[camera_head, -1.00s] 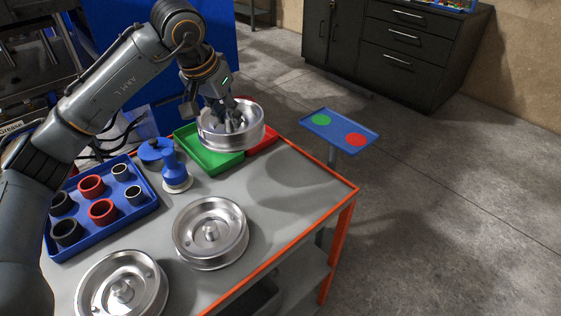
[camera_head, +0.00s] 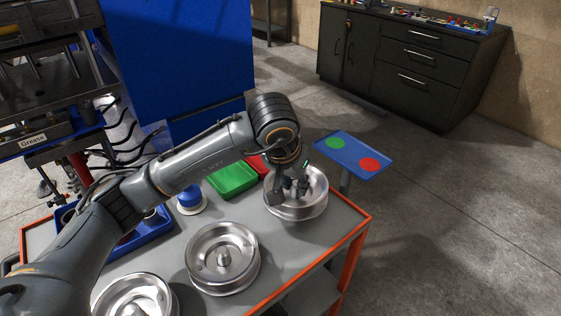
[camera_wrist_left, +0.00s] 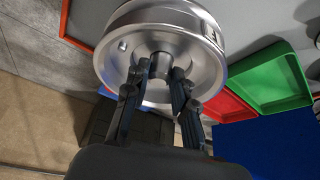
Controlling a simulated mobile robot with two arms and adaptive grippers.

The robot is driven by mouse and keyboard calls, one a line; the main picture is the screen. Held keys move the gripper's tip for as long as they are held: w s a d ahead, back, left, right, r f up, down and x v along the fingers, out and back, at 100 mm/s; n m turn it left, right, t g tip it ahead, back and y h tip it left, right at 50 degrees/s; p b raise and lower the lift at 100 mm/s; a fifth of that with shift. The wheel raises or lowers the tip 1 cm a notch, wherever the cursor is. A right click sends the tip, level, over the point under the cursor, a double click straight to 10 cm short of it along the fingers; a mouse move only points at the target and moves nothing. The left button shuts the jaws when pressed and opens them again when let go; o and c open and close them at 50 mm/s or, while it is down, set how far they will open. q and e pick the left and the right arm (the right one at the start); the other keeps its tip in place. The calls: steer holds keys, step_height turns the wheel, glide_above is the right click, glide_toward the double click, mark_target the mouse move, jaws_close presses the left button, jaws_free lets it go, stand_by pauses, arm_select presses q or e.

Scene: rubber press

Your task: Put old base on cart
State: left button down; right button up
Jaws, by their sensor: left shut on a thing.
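My left gripper (camera_head: 297,186) is shut on the central post of a round silver metal base (camera_head: 300,207), over the right part of the cart top. The base and the gripper (camera_wrist_left: 163,80) also show in the left wrist view, with the fingers on either side of the post. Whether the base touches the cart cannot be told. The grey cart (camera_head: 320,240) has orange edges. Two similar silver bases stand on it, one in the middle (camera_head: 223,258) and one at the front left (camera_head: 135,297). My right gripper is not in view.
A green tray (camera_head: 232,179) and a red tray (camera_head: 257,165) lie at the cart's back edge, left of the held base. A blue tray (camera_head: 150,238) is partly hidden behind my arm. A blue stand (camera_head: 352,154) with green and red discs is beyond the cart.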

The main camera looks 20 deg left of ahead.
mark_target(299, 199)
arm_select(q)
steer(key=shift+d+f, duration=0.2)
steer(key=shift+d, duration=0.2)
steer(key=f, duration=0.1)
steer(key=f+p, duration=0.1)
steer(key=shift+s+d+f, duration=0.15)
steer(key=shift+d+f, duration=0.15)
steer(key=shift+d, duration=0.05)
steer(key=shift+f, duration=0.6)
steer(key=shift+f, duration=0.1)
steer(key=c, duration=1.1)
jaws_free()
steer(key=shift+f, duration=0.1)
